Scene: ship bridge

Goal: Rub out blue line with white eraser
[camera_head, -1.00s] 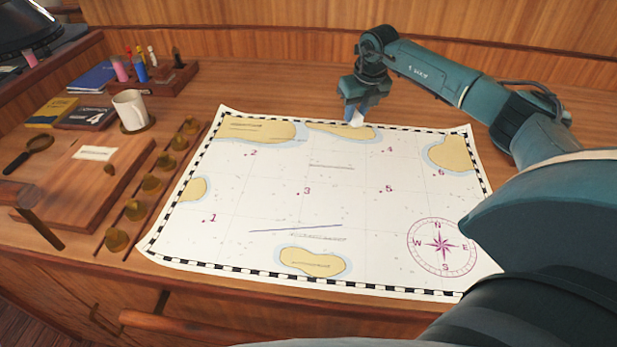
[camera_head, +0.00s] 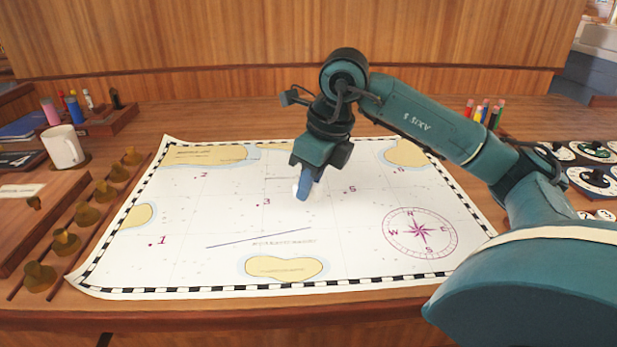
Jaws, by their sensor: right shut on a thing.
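The blue line (camera_head: 258,238) is a thin, slightly slanted stroke on the lower middle of the white chart (camera_head: 190,265). My right gripper (camera_head: 307,188) is over the middle of the chart, up and to the right of the line. It is shut on the white eraser (camera_head: 314,193), which shows only in part as white beside the blue fingertips. I cannot tell whether the eraser touches the paper. The line is fully in view and apart from the eraser. My left gripper is not in view.
Brass weights (camera_head: 66,242) stand in a row along the chart's left edge. A white mug (camera_head: 63,147) and a pen holder (camera_head: 108,121) are at the back left. Pencils (camera_head: 484,113) and dial instruments (camera_head: 593,180) are at the right. The chart's lower left is clear.

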